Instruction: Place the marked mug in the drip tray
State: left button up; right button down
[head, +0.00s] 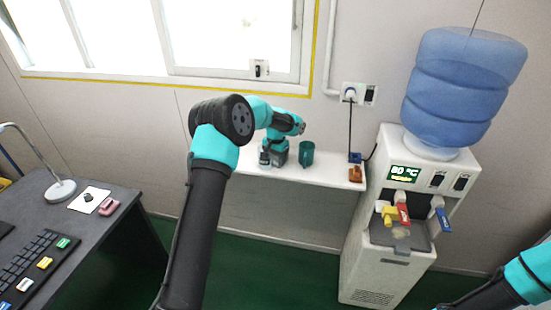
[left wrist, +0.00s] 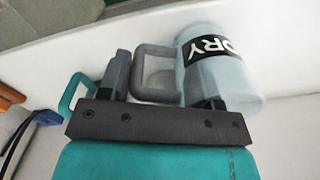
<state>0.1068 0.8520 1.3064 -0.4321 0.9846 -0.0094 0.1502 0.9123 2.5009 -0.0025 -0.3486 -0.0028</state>
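The marked mug is pale grey-blue with a black label bearing white letters. It shows in the left wrist view (left wrist: 225,72) and small on the shelf in the head view (head: 265,159). My left gripper (head: 279,158) is at the mug, low over the shelf. In the left wrist view its fingers (left wrist: 160,98) are wide apart, with the mug's handle between them; the mug partly hides the right-hand finger. The drip tray (head: 402,243) is low in the water dispenser's front and looks empty. My right gripper is outside the views.
A teal mug (head: 307,153) stands on the white shelf (head: 330,173), close right of my left gripper. A brown item (head: 355,174) and a blue item are at the shelf's right end. The water dispenser (head: 362,250) stands right of it, its taps (head: 403,212) above the tray.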

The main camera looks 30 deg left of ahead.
pick_arm(q)
jog(key=o, duration=0.4)
notch_tip(320, 180, up, 12)
jog(key=shift+r, duration=0.2)
dwell(0.5)
jog(key=c, duration=0.7)
